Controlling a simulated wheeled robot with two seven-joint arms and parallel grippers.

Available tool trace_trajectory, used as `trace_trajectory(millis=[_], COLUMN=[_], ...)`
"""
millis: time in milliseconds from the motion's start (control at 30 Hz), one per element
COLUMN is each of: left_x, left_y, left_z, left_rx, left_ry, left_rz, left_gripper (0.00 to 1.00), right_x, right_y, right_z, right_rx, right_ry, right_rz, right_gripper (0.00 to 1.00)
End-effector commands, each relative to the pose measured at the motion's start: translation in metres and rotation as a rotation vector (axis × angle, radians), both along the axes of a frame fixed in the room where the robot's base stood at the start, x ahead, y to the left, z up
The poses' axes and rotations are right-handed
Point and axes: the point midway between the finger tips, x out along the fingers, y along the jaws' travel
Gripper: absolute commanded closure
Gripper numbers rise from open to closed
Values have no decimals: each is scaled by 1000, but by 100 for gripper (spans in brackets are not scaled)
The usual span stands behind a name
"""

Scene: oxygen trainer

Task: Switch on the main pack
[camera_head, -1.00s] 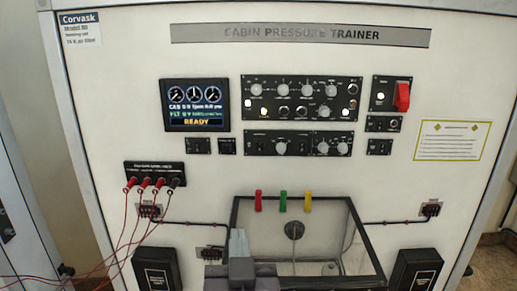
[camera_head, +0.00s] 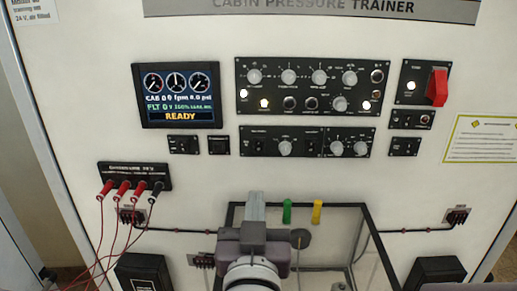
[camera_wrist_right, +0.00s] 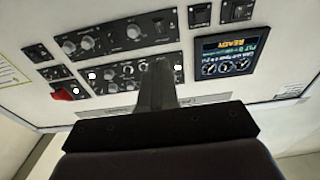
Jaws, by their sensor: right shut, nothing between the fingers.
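The white trainer panel carries a wide black control panel (camera_head: 310,78) with several knobs, small switches and lit buttons; it also shows upside down in the right wrist view (camera_wrist_right: 125,72). Below it is a narrower black panel (camera_head: 306,148) with knobs and switches. Labels are too small to tell which control is the main pack. A display (camera_head: 177,96) reads READY. My right gripper (camera_head: 256,200) is shut and empty, below the narrower panel and apart from it in the picture. Its shut fingers (camera_wrist_right: 157,75) point toward the panels in the wrist view. My left gripper is not in view.
A red switch cover (camera_head: 437,87) sits at the right. Red and black plugs with cables (camera_head: 130,190) hang at the left. A clear-fronted box (camera_head: 340,225) with green (camera_head: 287,210) and yellow (camera_head: 317,211) tabs is low in the middle. Two small modules (camera_head: 199,145) sit under the display.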

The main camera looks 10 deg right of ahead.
Motion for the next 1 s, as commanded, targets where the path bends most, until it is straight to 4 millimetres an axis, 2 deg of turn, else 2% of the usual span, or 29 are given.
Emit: trace_trajectory(millis=[133, 233, 700, 833, 1000], left_x=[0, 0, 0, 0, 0], left_y=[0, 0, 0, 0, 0], left_z=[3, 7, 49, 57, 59], left_rx=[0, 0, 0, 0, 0], left_ry=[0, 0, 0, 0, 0], left_rz=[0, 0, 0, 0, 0], left_gripper=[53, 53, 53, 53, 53], right_x=[5, 18, 111, 125, 133], right_y=[-1, -6, -33, -36, -38], right_z=[2, 5, 19, 19, 18], right_rx=[0, 0, -2, -1, 0], right_ry=[0, 0, 4, 2, 0], right_rz=[-1, -6, -3, -1, 1], right_gripper=[100, 100, 100, 100, 100])
